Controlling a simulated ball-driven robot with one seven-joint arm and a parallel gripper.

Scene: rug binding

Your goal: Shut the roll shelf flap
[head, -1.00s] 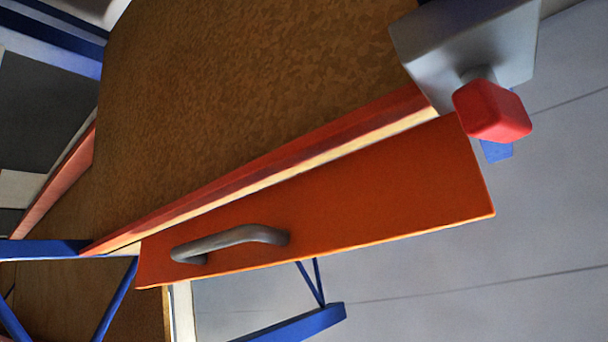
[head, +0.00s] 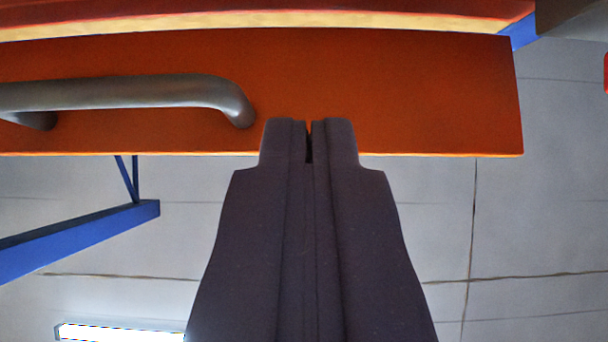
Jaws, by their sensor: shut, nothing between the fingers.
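The orange roll shelf flap (head: 400,95) spans the upper part of the head view as a flat panel. Its grey bar handle (head: 130,92) is at the left. My dark gripper (head: 308,125) points up from the bottom of the view. Its fingers are together with nothing between them, and the tips overlap the flap's lower part just right of the handle. I cannot tell whether the tips touch the flap. A red and cream shelf edge (head: 270,22) runs just above the flap.
A blue bracket beam (head: 80,240) juts in at the left below the flap. A bright light strip (head: 120,334) shows at the bottom left. A grey part (head: 580,20) is at the top right corner.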

